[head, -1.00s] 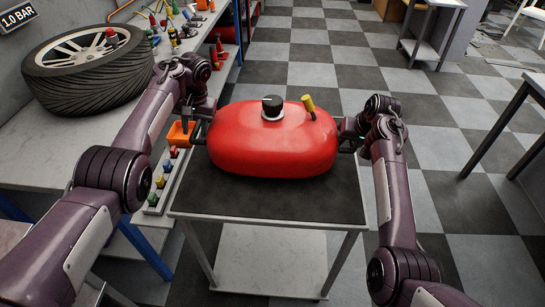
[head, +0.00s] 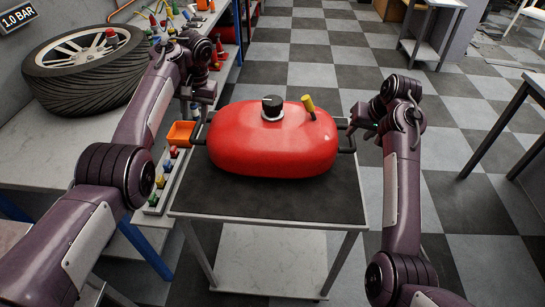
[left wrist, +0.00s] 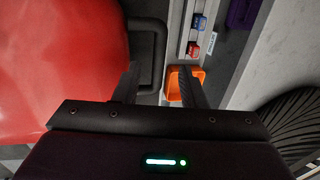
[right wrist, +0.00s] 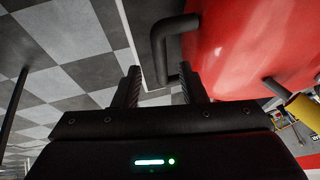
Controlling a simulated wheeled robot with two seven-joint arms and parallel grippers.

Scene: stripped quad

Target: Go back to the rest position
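A red tank (head: 270,145) with a black cap and a yellow valve sits on the dark top of a small table (head: 270,203). It has a black handle at each end. My left gripper (head: 199,112) is open and empty, near the tank's left handle. My right gripper (head: 352,130) is open and empty, near the right handle (head: 348,142). In the right wrist view this handle (right wrist: 160,50) shows beyond the fingers (right wrist: 165,85).
A tyre (head: 90,68) and many small fittings stand on the left bench (head: 40,160). An orange bin (head: 180,133) and a rail of coloured blocks (head: 163,182) lie between bench and table. Checkered floor on the right is open; another table (head: 530,90) stands farther right.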

